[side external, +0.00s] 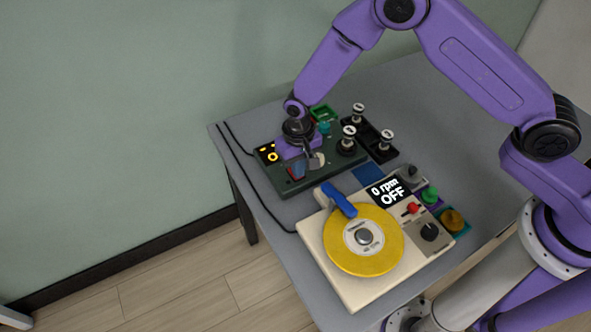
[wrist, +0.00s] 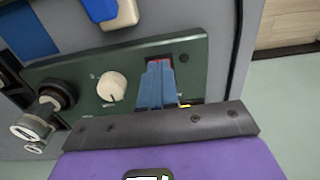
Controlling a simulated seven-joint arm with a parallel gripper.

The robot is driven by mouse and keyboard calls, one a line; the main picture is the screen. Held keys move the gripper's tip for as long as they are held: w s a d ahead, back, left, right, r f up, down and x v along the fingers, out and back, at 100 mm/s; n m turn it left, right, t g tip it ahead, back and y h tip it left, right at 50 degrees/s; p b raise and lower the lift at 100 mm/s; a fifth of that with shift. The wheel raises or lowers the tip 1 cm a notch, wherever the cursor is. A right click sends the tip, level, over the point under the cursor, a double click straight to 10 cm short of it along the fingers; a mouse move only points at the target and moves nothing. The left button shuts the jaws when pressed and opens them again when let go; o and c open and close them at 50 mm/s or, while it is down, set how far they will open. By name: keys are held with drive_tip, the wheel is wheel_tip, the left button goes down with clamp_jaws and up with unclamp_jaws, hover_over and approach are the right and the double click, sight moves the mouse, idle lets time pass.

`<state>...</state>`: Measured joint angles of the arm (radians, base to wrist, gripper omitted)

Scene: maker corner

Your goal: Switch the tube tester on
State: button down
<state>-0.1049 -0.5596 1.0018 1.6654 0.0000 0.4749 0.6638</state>
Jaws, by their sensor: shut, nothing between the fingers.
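The tube tester (side external: 330,172) is a dark green panel on the table, left of the turntable in the side external view. It carries a cream knob (wrist: 111,86), a black socket with a tube (wrist: 48,108) and a red switch (wrist: 160,62). A small yellow-lit display (side external: 267,153) shows at its left end. My gripper (side external: 298,167) is shut and empty, low over the switch end of the panel. In the wrist view the blue fingertips (wrist: 158,70) overlap the red switch and hide most of it. I cannot tell whether they touch it, or which way it is set.
A cream turntable (side external: 352,290) with a yellow record (side external: 345,262) and blue arm (side external: 338,198) stands close in front; its display reads 0 rpm OFF. A black tray (side external: 384,153) with tubes (side external: 387,138) stands beside the tester. The grey table's (side external: 420,95) back right is clear.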

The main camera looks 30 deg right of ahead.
drive_tip(key=shift+f, duration=0.2)
drive_tip(key=shift+r, duration=3.55)
drive_tip(key=s+d+r+n, duration=0.6)
drive_tip(key=s+d+r, duration=0.1)
drive_tip(key=s+r, duration=0.5)
drive_tip(key=s+d+r+n, duration=0.2)
drive_tip(key=s+d+n, duration=0.1)
drive_tip(key=s+d, duration=0.4)
drive_tip(key=s+d+r+n, duration=0.3)
drive_tip(key=s+d, duration=0.4)
drive_tip(key=s, duration=0.3)
drive_tip(key=shift+r+n, duration=0.25)
drive_tip(key=shift+n, duration=0.05)
